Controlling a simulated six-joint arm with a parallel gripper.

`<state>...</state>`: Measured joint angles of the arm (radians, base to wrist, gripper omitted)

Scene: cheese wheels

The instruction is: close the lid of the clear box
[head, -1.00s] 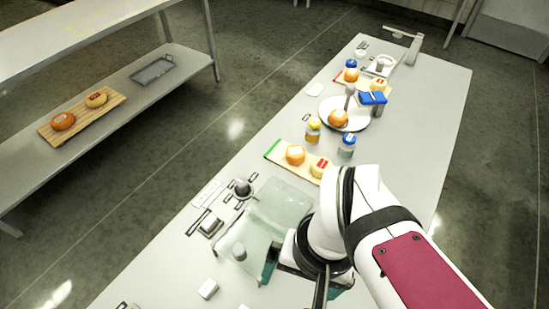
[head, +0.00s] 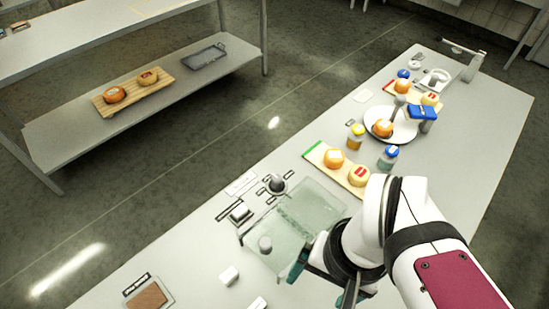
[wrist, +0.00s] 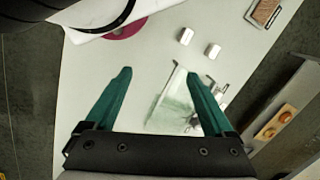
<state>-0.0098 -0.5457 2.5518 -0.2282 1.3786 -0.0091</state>
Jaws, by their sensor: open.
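The clear box (head: 256,259) stands on the table left of my gripper in the head view, with a small pale cylinder (head: 265,244) in or behind its clear walls. Its greenish see-through lid (head: 318,203) shows as a panel at the box's far right side and looks open; its exact tilt is hard to tell. My gripper (wrist: 158,76) is open, with two teal fingers apart and nothing between them. In the head view my arm partly hides it close beside the box. The box also shows in the wrist view (wrist: 176,108), partly behind the right finger.
Small white blocks (head: 229,275) lie in front of the box. A dark-knobbed item (head: 277,183) and a small metal block (head: 240,212) stand beyond it. A board with cheeses (head: 322,156), jars (head: 388,157) and a plate (head: 372,133) stand farther back.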

